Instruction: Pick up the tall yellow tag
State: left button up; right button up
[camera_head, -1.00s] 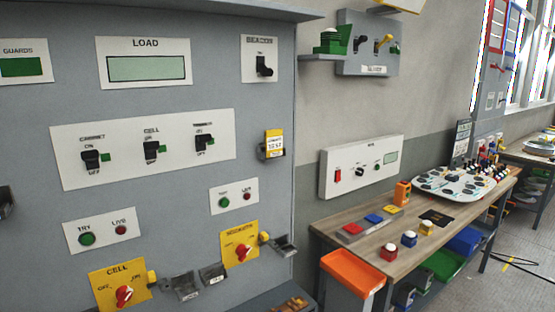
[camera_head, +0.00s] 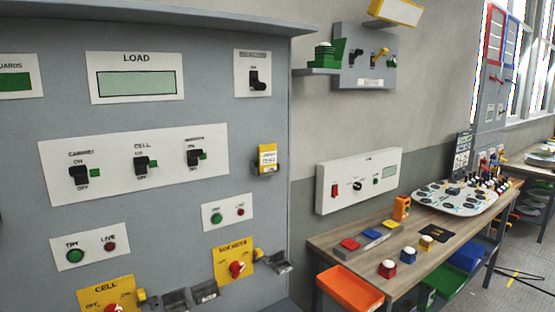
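A tall yellow tag (camera_head: 267,158) with a white printed label sits in a small dark holder on the right side of the grey cabinet front (camera_head: 215,100). It stands upright, to the right of the row of black switches. Its print is too small to read surely. Neither of my grippers shows in the head view.
A wooden bench (camera_head: 335,240) stands to the right, with several coloured buttons, an orange block (camera_head: 401,207) and a white board (camera_head: 455,197) on it. An orange bin (camera_head: 350,287) hangs at its front. Small dark holders (camera_head: 205,292) stick out from the cabinet low down. Floor at the far right is partly clear.

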aim_at(268, 153)
jog(key=i+l, duration=0.75)
jog(key=l, duration=0.1)
